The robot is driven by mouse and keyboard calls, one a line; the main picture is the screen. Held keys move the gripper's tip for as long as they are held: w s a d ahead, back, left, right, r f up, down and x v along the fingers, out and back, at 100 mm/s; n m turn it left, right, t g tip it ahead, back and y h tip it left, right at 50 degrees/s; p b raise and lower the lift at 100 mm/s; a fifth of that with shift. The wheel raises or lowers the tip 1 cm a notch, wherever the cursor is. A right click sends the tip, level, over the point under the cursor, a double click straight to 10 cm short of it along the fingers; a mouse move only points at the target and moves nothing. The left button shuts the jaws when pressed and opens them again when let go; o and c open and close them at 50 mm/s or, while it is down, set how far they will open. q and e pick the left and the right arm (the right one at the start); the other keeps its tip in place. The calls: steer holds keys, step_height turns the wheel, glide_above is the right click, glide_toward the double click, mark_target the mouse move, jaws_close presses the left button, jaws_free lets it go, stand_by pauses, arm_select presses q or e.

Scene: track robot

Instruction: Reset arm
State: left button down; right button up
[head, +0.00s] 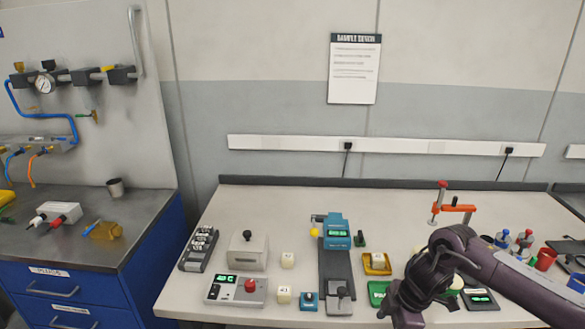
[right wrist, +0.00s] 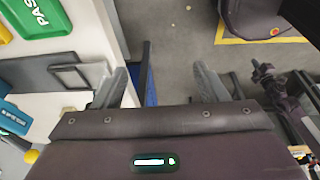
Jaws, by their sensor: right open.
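My right arm (head: 440,262) comes in from the right in the head view, dark purple, bent over the front right part of the white table. Its fingertips do not show clearly there. In the right wrist view my right gripper (right wrist: 162,82) is open, its two grey fingers wide apart with nothing between them. It points past the table's edge, with the floor visible beyond.
The white table (head: 215,218) holds a teal device (head: 336,232), a grey box (head: 247,252), a yellow tray (head: 377,271), small cubes and an orange clamp (head: 453,208). The green PASS tray (right wrist: 38,18) lies close to my right gripper. A blue cabinet (head: 75,292) stands left.

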steer(key=w+a+f+m+t+y, duration=0.1)
steer(key=a+f+m+t+y, duration=0.1)
steer(key=a+f, duration=0.45)
steer(key=w+a+f+m+t+y, duration=0.1)
steer(key=a+f+m+y, duration=0.15)
steer(key=f, duration=0.65)
steer(key=s+f+m+t+h, duration=0.1)
steer(key=s+f+m+h, duration=0.2)
steer(key=f, duration=0.7)
steer(key=s+d+f+m, duration=0.3)
steer(key=s+d+f, duration=0.1)
steer(key=s+f, duration=0.55)
steer(key=s+d+f+m+g+h, duration=0.1)
steer(key=s+f, duration=0.3)
steer(key=s, duration=0.7)
steer(key=s+d+f+m+g+h, duration=0.1)
steer(key=s+d+f+m+h, duration=0.1)
steer(key=s, duration=0.8)
steer(key=s+d+f+m+g+h, duration=0.1)
steer(key=s+d+f, duration=0.2)
steer(key=s+f, duration=0.3)
steer(key=s, duration=0.5)
steer(key=shift+s+d+f+g+h, duration=0.2)
steer(key=shift+s+d+g+h, duration=0.05)
steer(key=shift+s+g+h, duration=0.1)
steer(key=shift+m, duration=0.25)
